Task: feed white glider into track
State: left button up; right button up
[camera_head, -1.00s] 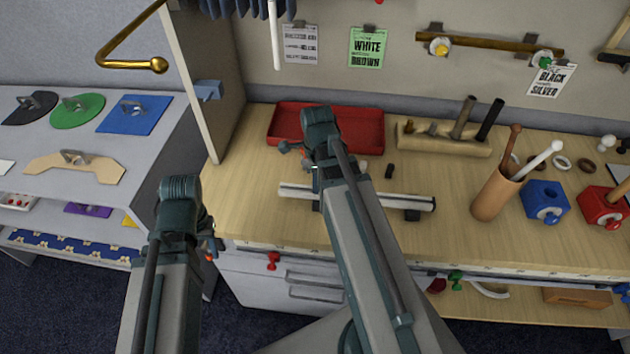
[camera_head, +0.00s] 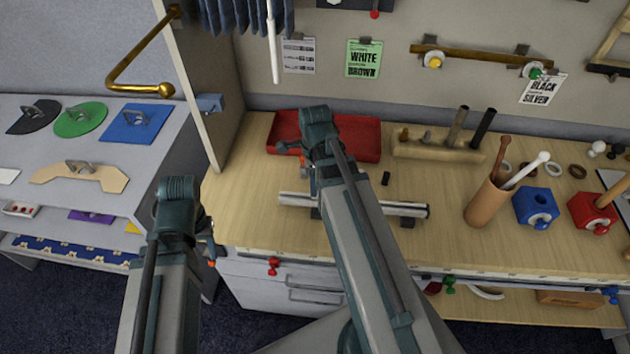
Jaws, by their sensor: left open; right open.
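The pale, silver-white track (camera_head: 400,208) lies left to right on the wooden bench top, raised on dark supports. My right arm crosses in front of its middle and hides part of it. My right gripper (camera_head: 296,155) is open, above the bench between the track's left part and the red tray; its fingers are small and partly hidden by the wrist. My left gripper (camera_head: 211,250) is open, off the bench's front left corner, and nothing shows in it. I cannot make out the white glider; it may be hidden behind my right arm.
A red tray (camera_head: 362,150) stands behind the track, with a small black piece (camera_head: 386,178) in front of it. A wooden tool block (camera_head: 440,151), a brown cup (camera_head: 484,203) and a blue box (camera_head: 536,207) stand to the right. An upright panel (camera_head: 196,90) borders the bench at left.

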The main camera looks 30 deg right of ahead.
pick_arm(q)
notch_tip(320, 180, up, 10)
jog(key=p, duration=0.8)
jog(key=shift+f, duration=0.2)
pick_arm(e)
notch_tip(320, 180, up, 10)
jog(key=shift+f, duration=0.2)
pick_arm(q)
notch_tip(320, 180, down, 9)
jog(key=b, duration=0.8)
jog(key=shift+f+b, duration=0.15)
jog(key=shift+b, duration=0.25)
pick_arm(e)
jog(key=s+a+f+n, duration=0.2)
jog(key=a+f+n, duration=0.1)
jog(key=a+n, duration=0.4)
jog(key=s+a+f+n, duration=0.2)
jog(key=a+n, duration=0.5)
jog(key=n, duration=0.5)
jog(key=s+a+f+n+h, duration=0.1)
jog(key=s+a+f+n, duration=0.1)
jog(key=a+f+n, duration=0.2)
jog(key=a+n, duration=0.3)
jog(key=n, duration=0.2)
jog(key=shift+s+a+n, duration=0.3)
jog(key=shift+s+a, duration=0.05)
jog(key=shift+s, duration=0.05)
